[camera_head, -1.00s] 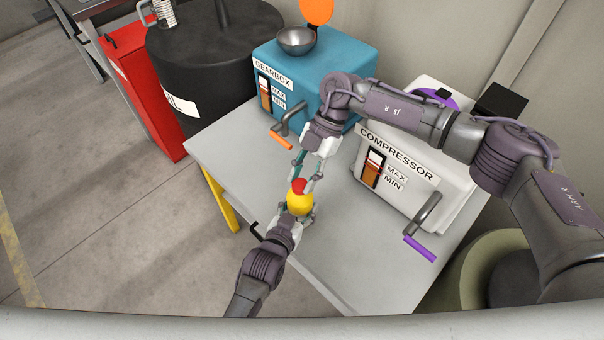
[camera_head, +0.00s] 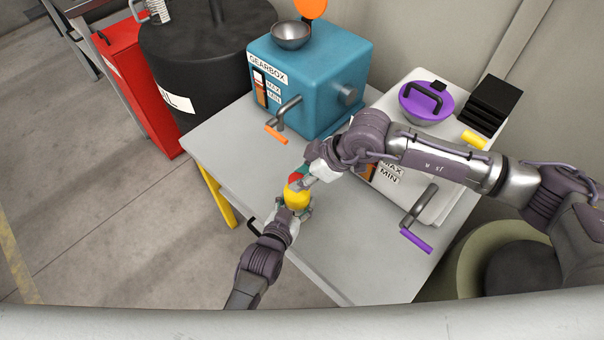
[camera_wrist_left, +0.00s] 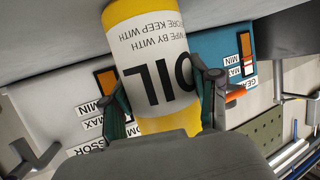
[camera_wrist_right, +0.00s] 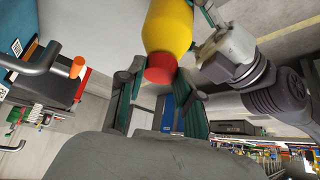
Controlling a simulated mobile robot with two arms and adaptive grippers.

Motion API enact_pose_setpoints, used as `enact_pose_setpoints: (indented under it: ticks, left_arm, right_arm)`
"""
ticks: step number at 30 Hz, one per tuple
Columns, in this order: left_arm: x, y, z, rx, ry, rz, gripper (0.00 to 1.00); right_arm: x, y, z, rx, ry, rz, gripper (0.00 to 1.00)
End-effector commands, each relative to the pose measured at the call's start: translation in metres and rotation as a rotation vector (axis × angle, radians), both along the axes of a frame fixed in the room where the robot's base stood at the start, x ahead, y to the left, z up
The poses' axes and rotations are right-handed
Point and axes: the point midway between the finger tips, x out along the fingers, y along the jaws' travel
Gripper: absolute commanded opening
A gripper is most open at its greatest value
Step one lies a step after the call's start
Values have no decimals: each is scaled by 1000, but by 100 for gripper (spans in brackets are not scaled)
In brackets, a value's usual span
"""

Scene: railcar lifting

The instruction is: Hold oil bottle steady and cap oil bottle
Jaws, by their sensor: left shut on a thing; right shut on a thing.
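The yellow oil bottle (camera_head: 296,199) is in my left gripper (camera_head: 294,212), above the front of the grey table. The left wrist view shows the bottle's white OIL label (camera_wrist_left: 152,62) between the green-padded fingers. A red cap (camera_wrist_right: 160,68) sits at the bottle's end in the right wrist view. My right gripper (camera_head: 299,181) is at the cap, its fingers on either side of it and shut on it. The fingers partly cover the cap in the head view. I cannot tell how tightly the cap is seated.
The blue gearbox (camera_head: 318,80) with an orange-handled crank stands behind. The white compressor (camera_head: 437,192) with a purple-handled crank (camera_head: 416,240) is to the right, partly behind my right arm. The grey table (camera_head: 212,143) is clear at its left.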

Motion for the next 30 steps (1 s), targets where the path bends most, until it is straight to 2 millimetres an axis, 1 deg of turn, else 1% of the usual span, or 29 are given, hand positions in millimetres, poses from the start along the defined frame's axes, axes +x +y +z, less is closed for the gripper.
enact_pose_setpoints:
  ticks: [2, 3, 7, 8, 17, 25, 30]
  left_arm:
    - [0, 1, 0, 0, 1, 2, 0]
    - [0, 1, 0, 0, 1, 2, 0]
    - [0, 1, 0, 0, 1, 2, 0]
    - [0, 1, 0, 0, 1, 2, 0]
    - [0, 1, 0, 1, 1, 1, 0]
    - [0, 1, 0, 1, 1, 1, 0]
    - [0, 1, 0, 0, 0, 1, 0]
  right_arm:
    - [0, 0, 0, -2, 1, 0, 20]
    - [0, 0, 0, -2, 1, 0, 36]
    - [0, 0, 0, -2, 0, 1, 58]
    - [0, 0, 0, -2, 0, 1, 60]
    - [1, 0, 3, 0, -1, 2, 60]
    - [0, 1, 36, 2, -1, 4, 60]
    - [0, 0, 45, 0, 0, 2, 60]
